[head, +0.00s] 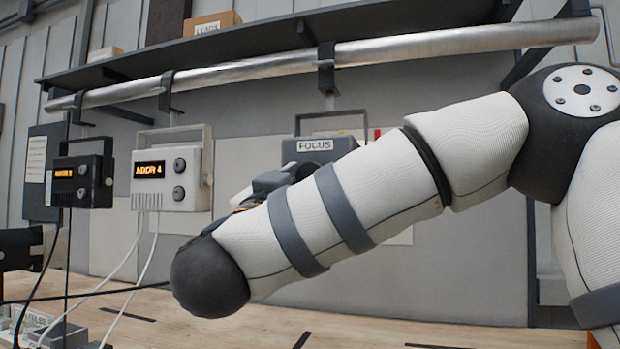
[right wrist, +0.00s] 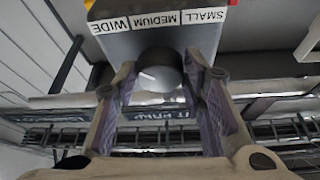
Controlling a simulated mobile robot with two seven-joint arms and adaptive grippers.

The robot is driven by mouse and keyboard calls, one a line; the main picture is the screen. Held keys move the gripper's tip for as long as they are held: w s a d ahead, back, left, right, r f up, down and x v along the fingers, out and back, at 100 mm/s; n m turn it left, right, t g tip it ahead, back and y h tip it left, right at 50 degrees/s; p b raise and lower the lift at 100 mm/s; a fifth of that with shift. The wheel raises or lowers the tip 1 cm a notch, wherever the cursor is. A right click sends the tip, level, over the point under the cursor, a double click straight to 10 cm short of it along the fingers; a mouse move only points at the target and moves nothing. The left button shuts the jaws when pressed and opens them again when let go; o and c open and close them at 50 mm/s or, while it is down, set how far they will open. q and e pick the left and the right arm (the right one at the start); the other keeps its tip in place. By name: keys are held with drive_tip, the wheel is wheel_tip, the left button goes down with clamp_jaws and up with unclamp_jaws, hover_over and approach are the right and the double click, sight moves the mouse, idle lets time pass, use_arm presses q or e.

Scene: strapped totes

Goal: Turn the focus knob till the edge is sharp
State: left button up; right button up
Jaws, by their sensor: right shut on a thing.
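In the right wrist view a box face (right wrist: 128,46) carries the labels WIDE, MEDIUM and SMALL, seen upside down. A round dark grey knob (right wrist: 160,73) with a short white mark stands out from it. My right gripper (right wrist: 161,80) is shut on this knob, one finger on each side. In the head view the fingers and knob are hidden by my arm. No sharp or blurred edge shows. My left gripper cannot be made out.
A white box reading ADDR 4 (head: 172,178) and a black box with an orange display (head: 83,180) hang on the left from a metal rail (head: 400,50). Cables trail down to the wooden bench (head: 270,327). A shelf with a cardboard box (head: 212,24) is above.

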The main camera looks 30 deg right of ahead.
drive_tip(key=shift+w+a+m+g+h, duration=0.1)
drive_tip(key=shift+m+g+h, duration=0.3)
drive_tip(key=shift+m, duration=0.55)
drive_tip(key=shift+m+g+h, duration=0.2)
drive_tip(key=shift+m+g, duration=0.4)
drive_tip(key=shift+m, duration=0.35)
drive_tip(key=o, duration=1.2)
drive_tip(key=shift+c, duration=0.2)
drive_tip(key=v, duration=1.2)
